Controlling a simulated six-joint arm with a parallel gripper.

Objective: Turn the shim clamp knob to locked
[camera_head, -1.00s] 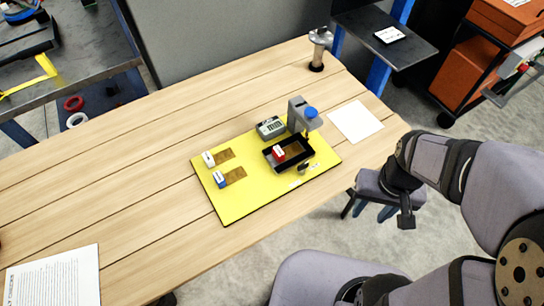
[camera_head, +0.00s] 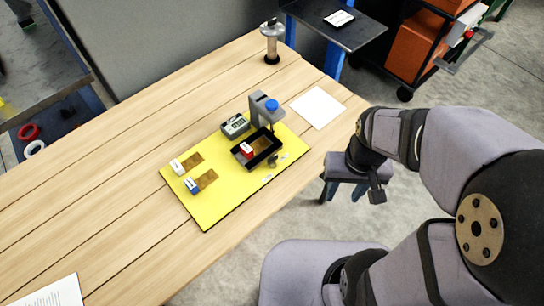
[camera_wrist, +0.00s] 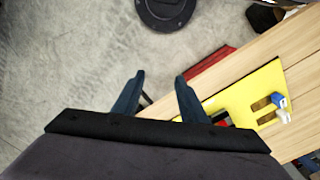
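A yellow board (camera_head: 207,211) lies on the wooden table. On it stands a grey angled fixture (camera_head: 256,106) with a round blue knob (camera_head: 271,104) on top. A black tray (camera_head: 243,163) below it holds a red-and-white block (camera_head: 247,149). A small grey knob-like part (camera_head: 272,161) sits at the tray's right front, beside small white labels; its setting and the label text are too small to read. My gripper (camera_head: 343,196) is off the table's right edge, apart from the board. In the wrist view my gripper (camera_wrist: 158,92) is open and empty, fingers over floor.
A grey device with a display (camera_head: 235,125) stands behind the tray. A white block (camera_head: 178,167) and a blue-and-white block (camera_head: 192,186) sit by brown patches at the left. A white sheet (camera_head: 318,107) lies right of the board. A cylindrical post (camera_head: 271,42) stands at the back.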

